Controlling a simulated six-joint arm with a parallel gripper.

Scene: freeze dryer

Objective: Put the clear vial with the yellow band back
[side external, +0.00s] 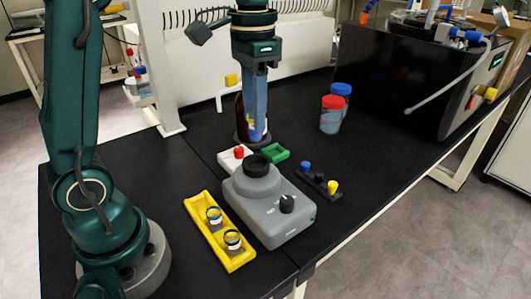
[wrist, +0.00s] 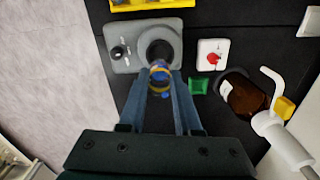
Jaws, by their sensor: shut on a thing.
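My gripper (side external: 256,132) points down behind the grey mixer. In the wrist view my gripper (wrist: 160,82) is shut on a small clear vial (wrist: 159,75), with yellow and some blue showing at its rim. The vial is held above the bench, near the mixer's dark cup in that view. In the side view the fingers largely hide it. A yellow rack (side external: 205,228) at the front left holds two clear vials (side external: 213,216), (side external: 232,240) with dark caps or bands. The rack's edge also shows in the wrist view (wrist: 150,6).
The grey mixer (side external: 270,212) has a dark cup on top. Beside it are a white box with a red knob (side external: 229,160), a green tray (side external: 276,152) and a strip with coloured knobs (side external: 319,181). A brown bottle (wrist: 243,98) and red- and blue-lidded jars (side external: 331,115) stand nearby.

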